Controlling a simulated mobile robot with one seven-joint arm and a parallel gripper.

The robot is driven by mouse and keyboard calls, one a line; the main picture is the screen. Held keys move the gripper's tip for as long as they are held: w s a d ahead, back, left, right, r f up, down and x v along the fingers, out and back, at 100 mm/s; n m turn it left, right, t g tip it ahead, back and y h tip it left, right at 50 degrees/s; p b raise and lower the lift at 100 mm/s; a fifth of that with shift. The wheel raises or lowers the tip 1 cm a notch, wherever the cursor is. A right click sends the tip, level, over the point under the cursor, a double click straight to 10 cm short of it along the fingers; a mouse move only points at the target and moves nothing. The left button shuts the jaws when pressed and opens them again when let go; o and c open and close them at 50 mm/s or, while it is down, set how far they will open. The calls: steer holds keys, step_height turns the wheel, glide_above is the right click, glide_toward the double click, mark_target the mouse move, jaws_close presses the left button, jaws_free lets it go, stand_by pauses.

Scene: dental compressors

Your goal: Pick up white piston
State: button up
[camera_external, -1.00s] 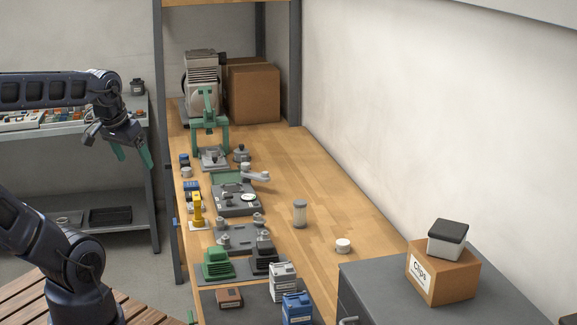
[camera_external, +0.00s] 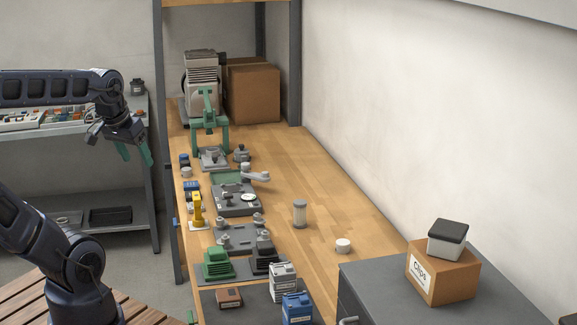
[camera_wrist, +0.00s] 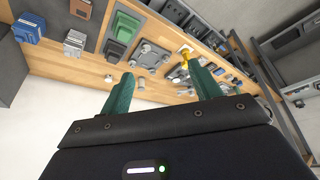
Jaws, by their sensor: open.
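A short white cylinder with a dark band (camera_external: 343,245), which looks like the white piston, stands upright on the bare right part of the wooden bench. In the wrist view a small white piece (camera_wrist: 108,78), apparently the same one, shows near the left finger. My gripper (camera_external: 136,155) hangs left of the bench, in front of the grey shelf, far from the cylinder. Its green fingers (camera_wrist: 160,68) are apart with nothing between them that they touch.
A grey cabinet (camera_external: 385,290) stands at the right front.

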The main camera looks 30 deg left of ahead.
steer(key=w+d+n+h, duration=0.3)
steer(key=w+d+n, duration=0.3)
steer(key=w, duration=0.6)
steer(key=n+g, duration=0.1)
steer(key=n, duration=2.1)
glide_above(342, 242)
steer(key=s+a, duration=0.2)
steer(key=shift+y, duration=0.3)
step_height(342, 242, down, 28)
steer(key=shift+s, duration=0.15)
steer(key=shift+d+x, duration=0.1)
steer(key=shift+x, duration=1.4)
steer(key=shift+d+x, duration=0.15)
steer(key=shift+x, duration=1.35)
steer(key=shift+r, duration=0.2)
steer(key=c, duration=1.1)
steer(key=shift+r, duration=0.1)
